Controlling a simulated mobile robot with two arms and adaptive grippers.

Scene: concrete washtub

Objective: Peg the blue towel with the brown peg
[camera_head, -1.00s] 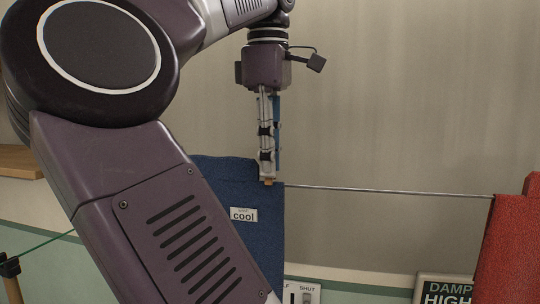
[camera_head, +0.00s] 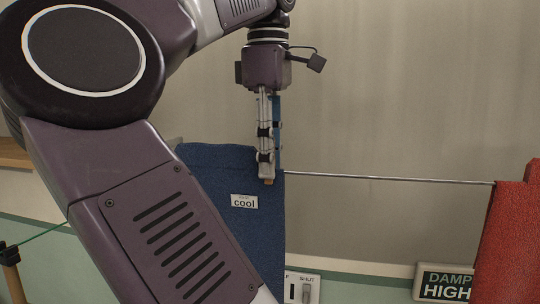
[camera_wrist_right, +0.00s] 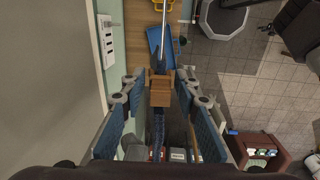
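The blue towel (camera_head: 215,165) with a "cool" label hangs over a thin line. My right gripper (camera_head: 266,165) is above the towel's right edge, pointing down. The brown peg (camera_head: 268,180) is at its fingertips, overlapping the towel's top edge at the line. Whether the peg's jaws fully straddle the towel and line is unclear. My left gripper is not in view.
The line (camera_head: 390,178) runs right to a red towel (camera_head: 510,235). A "DAMP HIGH" sign (camera_head: 445,284) and a switch plate (camera_head: 301,288) are low behind. My arm covers the left part of the head view. A blue tray (camera_wrist_right: 160,45) lies beyond the peg.

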